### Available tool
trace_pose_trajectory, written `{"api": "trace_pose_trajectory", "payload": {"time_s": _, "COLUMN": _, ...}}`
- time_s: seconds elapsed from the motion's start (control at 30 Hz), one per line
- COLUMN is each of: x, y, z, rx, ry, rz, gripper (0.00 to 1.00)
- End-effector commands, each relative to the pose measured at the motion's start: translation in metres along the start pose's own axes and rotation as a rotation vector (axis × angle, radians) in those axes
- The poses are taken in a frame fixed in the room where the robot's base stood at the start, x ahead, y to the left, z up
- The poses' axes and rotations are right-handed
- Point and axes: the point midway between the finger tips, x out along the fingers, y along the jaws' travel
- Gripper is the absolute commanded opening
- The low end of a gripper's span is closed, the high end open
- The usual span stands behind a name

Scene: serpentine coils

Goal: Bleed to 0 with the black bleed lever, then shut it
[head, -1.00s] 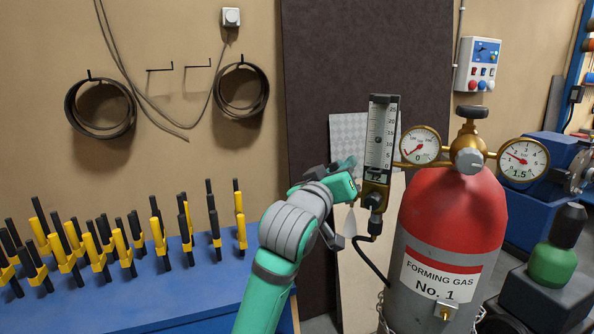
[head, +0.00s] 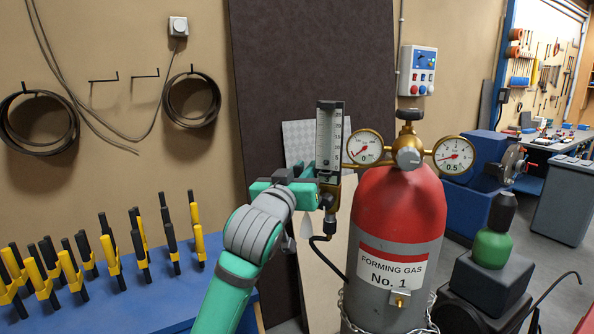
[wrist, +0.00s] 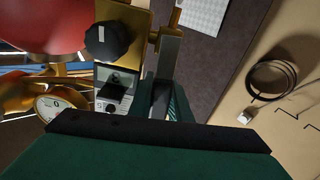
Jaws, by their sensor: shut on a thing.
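My gripper (head: 318,180) is at the lower end of the upright flow meter (head: 328,138), left of the red-topped gas cylinder (head: 400,215). It is shut on the black bleed lever, which is mostly hidden by the fingers. In the wrist view my gripper (wrist: 165,102) is close beside the brass block with a round black knob (wrist: 107,40). The right gauge (head: 454,154) reads 0.5 in its window. The left gauge (head: 365,147) reads 0. The flow meter's lower readout is hidden behind my gripper in the head view.
A blue bench (head: 170,305) with several yellow-and-black clamps (head: 110,252) is at left. A dark panel (head: 300,60) stands behind the gripper. A green bottle (head: 492,249) stands on a grey box at right. A chain hangs around the cylinder.

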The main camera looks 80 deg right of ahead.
Motion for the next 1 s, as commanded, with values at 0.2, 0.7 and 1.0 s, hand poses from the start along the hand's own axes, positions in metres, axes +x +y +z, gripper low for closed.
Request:
{"api": "trace_pose_trajectory", "payload": {"time_s": 0.2, "x": -0.0004, "y": -0.0004, "z": -0.0025, "rx": 0.002, "ry": 0.006, "rz": -0.001, "gripper": 0.0}}
{"api": "trace_pose_trajectory", "payload": {"time_s": 0.7, "x": -0.0001, "y": 0.0044, "z": -0.0005, "rx": 0.001, "ry": 0.002, "rz": 0.008, "gripper": 0.36}}
{"api": "trace_pose_trajectory", "payload": {"time_s": 1.0, "x": -0.0006, "y": 0.0064, "z": 0.0009, "rx": 0.001, "ry": -0.001, "rz": 0.012, "gripper": 0.36}}
